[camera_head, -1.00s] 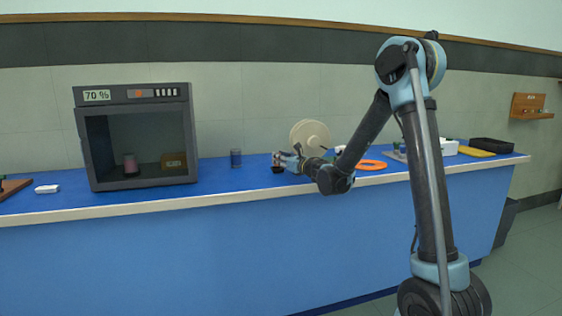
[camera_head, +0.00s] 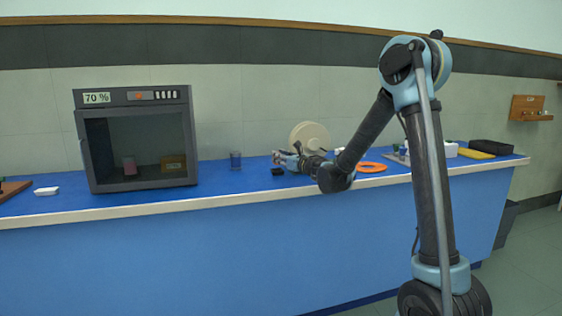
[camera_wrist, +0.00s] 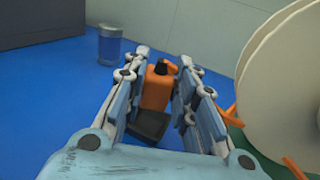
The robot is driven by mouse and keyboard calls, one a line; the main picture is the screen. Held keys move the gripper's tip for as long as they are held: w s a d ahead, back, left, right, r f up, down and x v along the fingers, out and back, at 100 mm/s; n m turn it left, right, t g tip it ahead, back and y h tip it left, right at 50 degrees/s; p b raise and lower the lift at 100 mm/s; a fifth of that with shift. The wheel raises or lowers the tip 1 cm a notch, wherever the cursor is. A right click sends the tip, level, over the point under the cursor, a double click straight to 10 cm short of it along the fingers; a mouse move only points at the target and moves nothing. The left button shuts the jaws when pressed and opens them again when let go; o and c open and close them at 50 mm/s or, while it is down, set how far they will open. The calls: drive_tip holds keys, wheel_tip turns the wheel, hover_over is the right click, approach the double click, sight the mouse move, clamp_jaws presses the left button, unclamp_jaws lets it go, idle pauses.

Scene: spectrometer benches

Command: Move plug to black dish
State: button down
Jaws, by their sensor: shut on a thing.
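My gripper (camera_head: 278,157) is over the bench, left of the cream disc. In the wrist view its two fingers (camera_wrist: 165,60) are closed around an orange plug (camera_wrist: 156,88) with a dark end. A small black piece, seemingly the black dish (camera_wrist: 150,124), shows just below the plug in the wrist view. In the head view it is a small dark shape (camera_head: 278,171) on the blue bench under the gripper. The plug is too small to make out in the head view. I cannot tell whether plug and dish touch.
A large cream disc (camera_head: 309,138) stands close to the right of my gripper. A blue cup (camera_head: 236,160) stands to the left, beside a dark chamber (camera_head: 137,88). Bare blue bench (camera_head: 225,180) lies in front of the cup.

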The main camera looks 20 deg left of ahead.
idle(0.5)
drive_tip(key=c, duration=1.6)
unclamp_jaws()
drive_tip(key=shift+v, duration=5.5)
drive_tip(key=shift+d, duration=0.1)
